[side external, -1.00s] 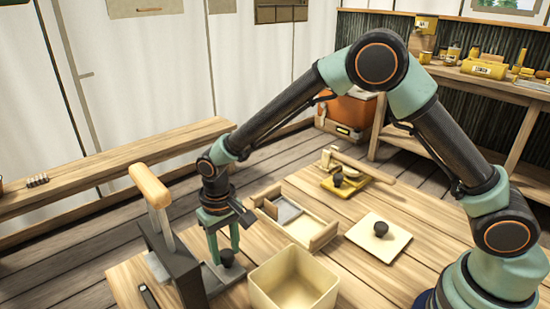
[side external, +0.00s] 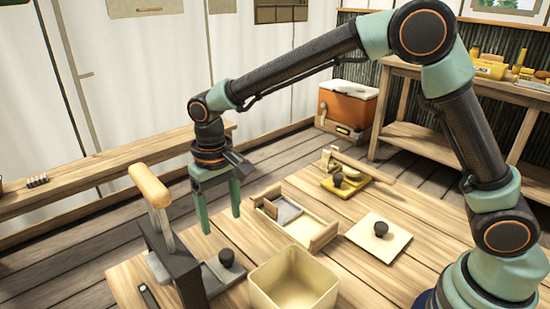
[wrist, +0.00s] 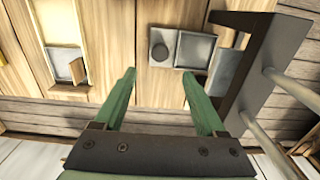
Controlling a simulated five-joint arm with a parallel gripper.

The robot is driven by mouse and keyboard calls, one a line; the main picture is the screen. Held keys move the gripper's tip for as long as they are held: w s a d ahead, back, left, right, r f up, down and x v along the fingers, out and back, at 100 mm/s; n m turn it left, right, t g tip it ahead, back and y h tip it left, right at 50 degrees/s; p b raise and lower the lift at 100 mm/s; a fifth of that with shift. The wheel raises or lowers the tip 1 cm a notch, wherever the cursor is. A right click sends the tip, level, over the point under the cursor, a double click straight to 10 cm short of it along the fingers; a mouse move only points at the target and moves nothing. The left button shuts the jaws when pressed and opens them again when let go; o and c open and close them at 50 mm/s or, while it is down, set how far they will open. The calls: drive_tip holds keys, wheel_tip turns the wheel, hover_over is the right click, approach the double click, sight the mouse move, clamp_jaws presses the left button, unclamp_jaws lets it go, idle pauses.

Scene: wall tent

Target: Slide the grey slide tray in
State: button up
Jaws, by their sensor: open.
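The grey slide tray (side external: 217,280) lies flat on the table, sticking out to the right from the foot of a dark upright frame (side external: 180,262). A round black knob (side external: 227,258) stands on the tray's end. In the wrist view, the tray (wrist: 195,50) and its knob (wrist: 160,52) lie beyond the fingertips, with the dark frame (wrist: 245,60) to their right. My gripper (side external: 220,222) is open and empty, above and behind the knob and touching nothing. It also shows in the wrist view (wrist: 159,74).
An open cream box (side external: 293,283) stands right of the tray, close to it. A wooden holder with a grey plate (side external: 315,232) sits behind. A cream lid with a black knob (side external: 380,240) lies farther right. A tan handle (side external: 150,186) rises above the dark frame.

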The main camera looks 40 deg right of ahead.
sight(226, 253)
wheel_tip(226, 253, up, 2)
drive_tip(key=shift+r, duration=0.15)
idle(0.3)
wheel_tip(226, 253, down, 12)
drive_tip(key=m, duration=1)
drive_tip(key=shift+f, duration=0.2)
clamp_jaws()
idle(1.4)
